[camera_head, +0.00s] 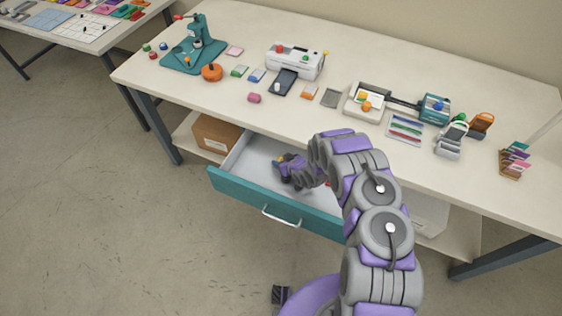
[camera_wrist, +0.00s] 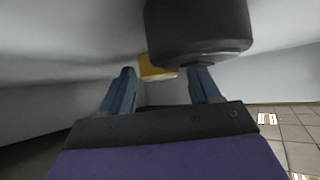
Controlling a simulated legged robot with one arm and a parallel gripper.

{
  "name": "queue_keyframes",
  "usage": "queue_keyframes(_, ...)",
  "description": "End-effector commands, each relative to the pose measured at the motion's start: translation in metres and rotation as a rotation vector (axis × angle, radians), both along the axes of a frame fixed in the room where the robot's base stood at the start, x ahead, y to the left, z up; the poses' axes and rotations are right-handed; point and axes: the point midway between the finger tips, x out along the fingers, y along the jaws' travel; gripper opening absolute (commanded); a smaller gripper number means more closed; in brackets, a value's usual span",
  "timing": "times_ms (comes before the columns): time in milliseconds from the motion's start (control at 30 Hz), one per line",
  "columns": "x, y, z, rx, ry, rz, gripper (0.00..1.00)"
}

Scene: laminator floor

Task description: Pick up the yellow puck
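The yellow puck (camera_wrist: 155,67) shows in part in the wrist view, just beyond the fingertips; a dark grey cylinder hides some of it. My gripper (camera_wrist: 162,78) has its two blue-grey fingers spread apart, with a gap between them. In the head view my gripper (camera_head: 284,164) is down inside the open drawer, near its left part. A small yellow spot (camera_head: 280,157) shows at its tip there. I cannot tell whether the fingers touch the puck.
The open teal-fronted drawer (camera_head: 234,192) has pale walls close around my gripper. The dark grey cylinder (camera_wrist: 198,30) fills the wrist view's upper middle. The workbench top (camera_head: 200,95) above holds a teal press (camera_head: 197,47), a white machine (camera_head: 296,62) and several small items. A cardboard box (camera_head: 213,133) sits left of the drawer.

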Motion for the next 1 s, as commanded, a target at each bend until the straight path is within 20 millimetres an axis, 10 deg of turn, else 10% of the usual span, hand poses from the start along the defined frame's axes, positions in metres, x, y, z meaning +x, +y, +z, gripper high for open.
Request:
queue_keyframes(533,0.000,0.000,0.000,0.000,0.000,0.000,0.09)
queue_keyframes(1000,0.000,0.000,0.016,-0.001,0.000,0.001,0.08)
